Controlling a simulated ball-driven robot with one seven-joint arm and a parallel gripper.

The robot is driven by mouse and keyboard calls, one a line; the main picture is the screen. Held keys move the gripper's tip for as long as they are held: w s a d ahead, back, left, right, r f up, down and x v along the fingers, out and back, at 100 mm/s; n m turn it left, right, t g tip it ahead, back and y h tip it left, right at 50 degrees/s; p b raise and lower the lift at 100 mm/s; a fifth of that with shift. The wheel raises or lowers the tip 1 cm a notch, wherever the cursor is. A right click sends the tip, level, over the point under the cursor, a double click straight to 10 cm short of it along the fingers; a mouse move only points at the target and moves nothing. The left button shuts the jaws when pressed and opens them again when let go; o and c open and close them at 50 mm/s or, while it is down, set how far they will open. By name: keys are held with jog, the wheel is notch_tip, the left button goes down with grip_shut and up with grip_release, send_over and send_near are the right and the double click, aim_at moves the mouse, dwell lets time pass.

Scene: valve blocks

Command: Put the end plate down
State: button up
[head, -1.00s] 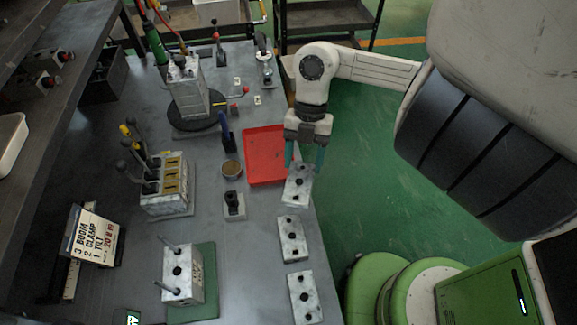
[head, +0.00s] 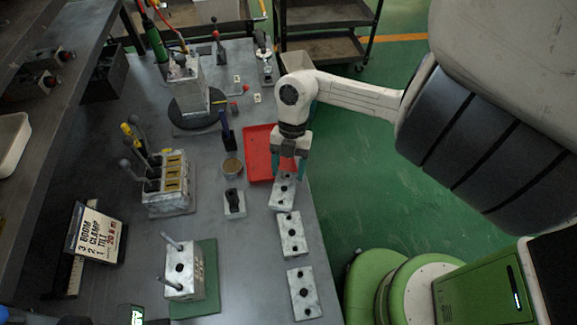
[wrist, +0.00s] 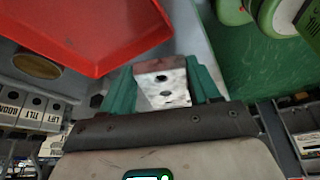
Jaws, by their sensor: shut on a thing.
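The end plate (head: 282,193), a pale metal block with dark holes, is between the teal fingers of my gripper (head: 287,170). In the wrist view the end plate (wrist: 163,84) sits between both fingers of my gripper (wrist: 164,90), which are shut on it. In the head view it is over the right edge of the grey table, just below the red tray and in line with two similar blocks. I cannot tell whether its underside touches the table.
The red tray (head: 257,153) lies just above the plate. Two similar blocks, a nearer one (head: 291,233) and a lower one (head: 303,293), lie along the table's right edge.

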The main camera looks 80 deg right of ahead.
jog(key=shift+f, duration=0.15)
jog(key=o, duration=1.3)
jog(key=shift+c, duration=0.2)
jog(key=b+v, duration=0.1)
jog(key=v, duration=1.1)
jog(key=shift+r, duration=0.25)
jog(key=shift+f, duration=0.1)
